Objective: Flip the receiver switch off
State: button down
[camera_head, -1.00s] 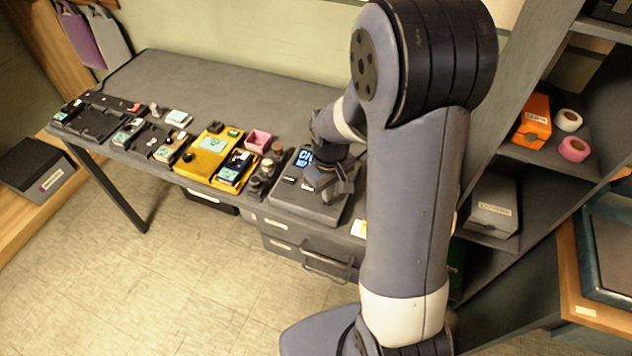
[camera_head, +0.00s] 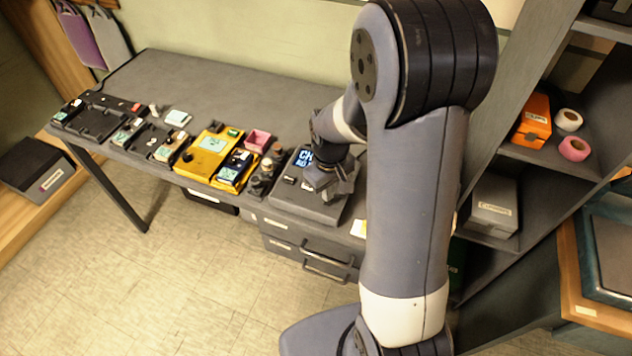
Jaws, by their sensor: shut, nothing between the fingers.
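The receiver (camera_head: 283,201) is a dark grey box at the right end of the desk, with a small lit display (camera_head: 305,158) at its back that shows pale letters. Small light labels or controls (camera_head: 289,180) show on its top face. My gripper (camera_head: 326,194) is over the right part of the receiver, pointing down, close to its top. Its fingers are shut with nothing between them. The gripper and wrist hide part of the receiver's top, and I cannot make out the switch or its position. I cannot tell whether the fingertips touch the box.
Left of the receiver stand dark knobs (camera_head: 262,180), a pink box (camera_head: 257,140), a yellow unit (camera_head: 209,148) and several small devices in dark trays (camera_head: 95,122). Drawers (camera_head: 300,250) sit below. Shelves with an orange box (camera_head: 531,119) are right. The desk's back is clear.

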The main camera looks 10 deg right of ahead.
jog(key=shift+f+b, duration=0.7)
jog(key=shift+f, duration=0.15)
jog(key=shift+r, duration=0.15)
jog(key=shift+r+p, duration=2.75)
jog(key=shift+r, duration=0.7)
jog(key=shift+f, duration=0.2)
